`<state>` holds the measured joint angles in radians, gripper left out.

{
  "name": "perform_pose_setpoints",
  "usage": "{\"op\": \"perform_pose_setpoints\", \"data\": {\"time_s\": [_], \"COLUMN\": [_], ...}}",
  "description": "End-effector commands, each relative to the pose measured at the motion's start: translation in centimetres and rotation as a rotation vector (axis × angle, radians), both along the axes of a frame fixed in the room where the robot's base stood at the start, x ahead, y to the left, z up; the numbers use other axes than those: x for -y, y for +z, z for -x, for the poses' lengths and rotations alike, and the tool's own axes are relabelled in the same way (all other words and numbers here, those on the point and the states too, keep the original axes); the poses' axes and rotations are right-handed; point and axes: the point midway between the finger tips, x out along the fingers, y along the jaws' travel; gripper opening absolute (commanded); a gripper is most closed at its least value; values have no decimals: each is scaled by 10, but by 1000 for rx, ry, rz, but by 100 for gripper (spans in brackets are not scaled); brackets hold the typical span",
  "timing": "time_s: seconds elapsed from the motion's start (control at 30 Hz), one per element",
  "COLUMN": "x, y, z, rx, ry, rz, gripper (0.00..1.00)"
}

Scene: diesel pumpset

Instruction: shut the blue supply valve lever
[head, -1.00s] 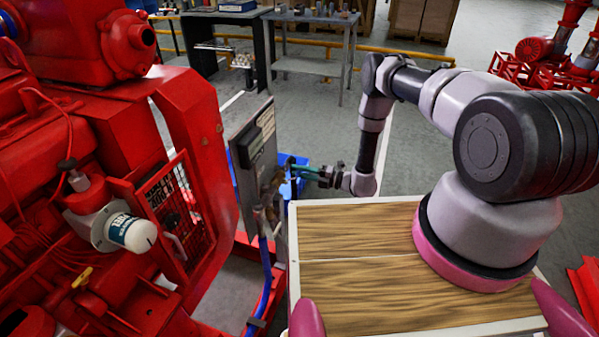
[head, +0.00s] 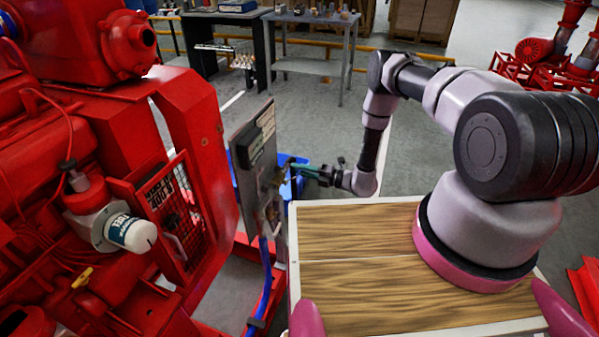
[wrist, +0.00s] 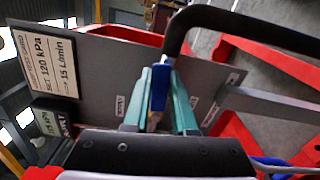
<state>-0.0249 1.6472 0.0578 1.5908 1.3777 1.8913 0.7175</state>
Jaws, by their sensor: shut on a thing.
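The blue supply valve lever (wrist: 159,88) shows in the wrist view between the two green fingers of my gripper (wrist: 160,100), which is shut on it. The lever stands in front of the grey panel (wrist: 105,70). In the head view my gripper (head: 300,168) reaches left to the right face of the panel (head: 258,150). The lever itself is too small and covered to make out in the head view. The valve body behind the fingers is mostly hidden.
A black bent pipe or handle (wrist: 235,22) passes close to my fingers in the wrist view. A blue hose (head: 265,275) runs down below the panel. The red engine (head: 60,130) stands left. A blue bin (head: 291,187) sits on the floor behind the gripper.

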Motion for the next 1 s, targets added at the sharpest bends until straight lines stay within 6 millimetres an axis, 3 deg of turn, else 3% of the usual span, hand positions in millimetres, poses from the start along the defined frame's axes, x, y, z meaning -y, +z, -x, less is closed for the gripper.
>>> {"op": "perform_pose_setpoints", "data": {"time_s": [0.53, 1.0], "x": [-3, -13], "y": [32, 51], "z": [12, 34], "rx": [456, 867], "ry": [-2, 0], "rz": [189, 358], "gripper": [0, 0]}}
